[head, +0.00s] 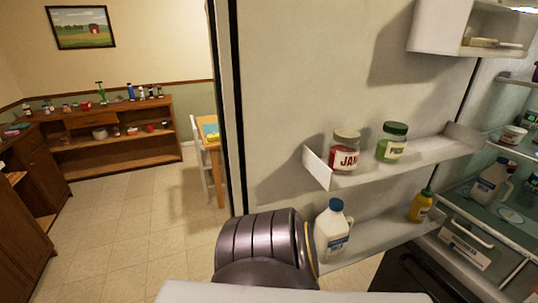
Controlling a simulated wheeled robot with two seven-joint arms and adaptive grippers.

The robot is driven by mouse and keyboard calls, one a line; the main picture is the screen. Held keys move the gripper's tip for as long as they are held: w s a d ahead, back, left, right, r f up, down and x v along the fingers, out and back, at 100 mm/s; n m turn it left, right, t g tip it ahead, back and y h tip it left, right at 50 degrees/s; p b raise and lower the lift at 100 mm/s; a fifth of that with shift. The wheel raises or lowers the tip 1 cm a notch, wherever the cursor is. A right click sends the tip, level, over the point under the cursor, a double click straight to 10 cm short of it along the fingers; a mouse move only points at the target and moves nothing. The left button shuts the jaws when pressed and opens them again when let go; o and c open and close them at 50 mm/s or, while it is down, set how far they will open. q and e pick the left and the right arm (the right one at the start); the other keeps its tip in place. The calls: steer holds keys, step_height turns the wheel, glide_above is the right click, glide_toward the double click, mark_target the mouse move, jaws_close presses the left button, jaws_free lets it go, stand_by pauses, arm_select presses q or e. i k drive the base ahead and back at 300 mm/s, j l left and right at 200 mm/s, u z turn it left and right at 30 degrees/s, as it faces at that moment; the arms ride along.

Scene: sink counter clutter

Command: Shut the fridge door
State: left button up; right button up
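The fridge door (290,80) stands open, its white inner side facing me across the middle of the head view. Its door shelves hold a jam jar (345,151), a green-lidded jar (391,143), a milk jug (333,230) and a yellow bottle (421,205). The fridge interior (490,215) is exposed at the right edge. A dark, ribbed link of one of my arms is at the bottom centre, in front of the lower door; I cannot tell whether it touches the door. Neither gripper shows.
Inside the fridge are another jug (490,181), a tub (513,135) and a drawer (466,240). A wooden shelf unit (120,155) with clutter stands along the far left wall. A small table (212,150) and chair are behind the door. The tiled floor (125,225) at left is clear.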

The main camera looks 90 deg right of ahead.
mark_target(287, 75)
steer(key=i+z, duration=0.25)
steer(key=i, duration=0.15)
steer(key=i+j+z, duration=0.25)
steer(key=i, duration=0.15)
steer(key=i+l+z, duration=0.1)
steer(key=i+z, duration=0.55)
steer(key=z, duration=0.15)
steer(key=i+z, duration=0.25)
steer(key=z, duration=0.15)
steer(key=i+z, duration=0.2)
steer(key=z, duration=0.2)
steer(key=i+z, duration=0.15)
steer(key=z, duration=0.25)
steer(key=i+j+z, duration=0.1)
steer(key=z, duration=0.25)
steer(key=i+z, duration=0.15)
steer(key=z, duration=0.25)
steer(key=i+z, duration=0.1)
steer(key=z, duration=0.3)
steer(key=i+j+z, duration=0.15)
steer(key=z, duration=0.25)
steer(key=i+j+z, duration=0.1)
steer(key=z, duration=0.3)
steer(key=i+j+z, duration=0.1)
steer(key=z, duration=0.3)
steer(key=i+j+z, duration=0.15)
steer(key=z, duration=0.25)
steer(key=i+j+z, duration=0.2)
steer(key=z, duration=0.15)
steer(key=i+j, duration=0.05)
